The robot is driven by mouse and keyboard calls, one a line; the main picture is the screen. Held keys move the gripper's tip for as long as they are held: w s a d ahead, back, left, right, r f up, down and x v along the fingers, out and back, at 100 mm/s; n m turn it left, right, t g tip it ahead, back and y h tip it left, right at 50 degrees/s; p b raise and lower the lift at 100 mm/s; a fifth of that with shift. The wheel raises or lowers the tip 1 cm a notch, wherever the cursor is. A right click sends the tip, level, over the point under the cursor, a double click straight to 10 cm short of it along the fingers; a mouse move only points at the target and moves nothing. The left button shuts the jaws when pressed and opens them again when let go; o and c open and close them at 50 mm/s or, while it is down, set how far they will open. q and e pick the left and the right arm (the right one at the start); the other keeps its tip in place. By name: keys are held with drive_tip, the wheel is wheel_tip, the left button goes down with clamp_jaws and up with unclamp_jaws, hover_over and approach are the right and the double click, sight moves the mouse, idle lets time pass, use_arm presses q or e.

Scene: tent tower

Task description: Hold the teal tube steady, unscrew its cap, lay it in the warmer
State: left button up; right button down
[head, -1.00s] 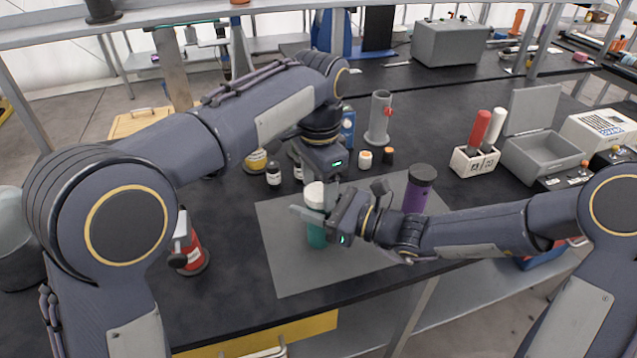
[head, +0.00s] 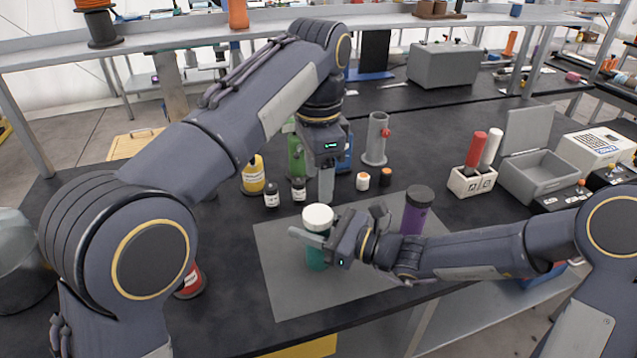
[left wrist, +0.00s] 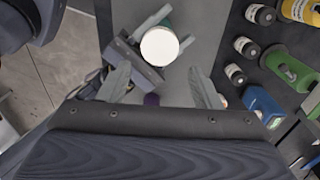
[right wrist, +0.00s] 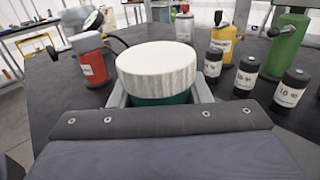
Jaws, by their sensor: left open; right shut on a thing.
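The teal tube (head: 316,258) stands upright on the grey mat (head: 284,284), with its wide white cap (head: 318,216) on top. My right gripper (head: 318,243) is shut around the tube below the cap. The right wrist view shows the cap (right wrist: 158,66) close up, with a teal band (right wrist: 165,99) under it. My left gripper (head: 326,188) points down above the cap, open and empty. In the left wrist view the cap (left wrist: 159,47) lies ahead of its spread fingers (left wrist: 160,88), apart from them. An open grey lidded box (head: 545,178), perhaps the warmer, stands at the right.
A purple tube (head: 417,211) with a dark cap stands on the mat, close to my right forearm. Small bottles (head: 272,194), a yellow bottle (head: 253,174) and a grey cylinder (head: 375,140) stand behind.

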sight(318, 213)
use_arm(q)
wheel_tip(318, 213, down, 8)
drive_tip(key=shift+r, duration=0.1)
drive_tip(key=shift+c, duration=0.2)
drive_tip(key=c, duration=0.7)
drive_tip(key=o, duration=1)
drive_tip(key=shift+r, duration=0.1)
wheel_tip(318, 213, up, 4)
drive_tip(key=shift+f, duration=0.1)
drive_tip(key=shift+r, duration=0.6)
drive_tip(key=shift+c, duration=1.3)
wheel_tip(318, 213, up, 3)
drive_tip(key=shift+f, duration=4.1)
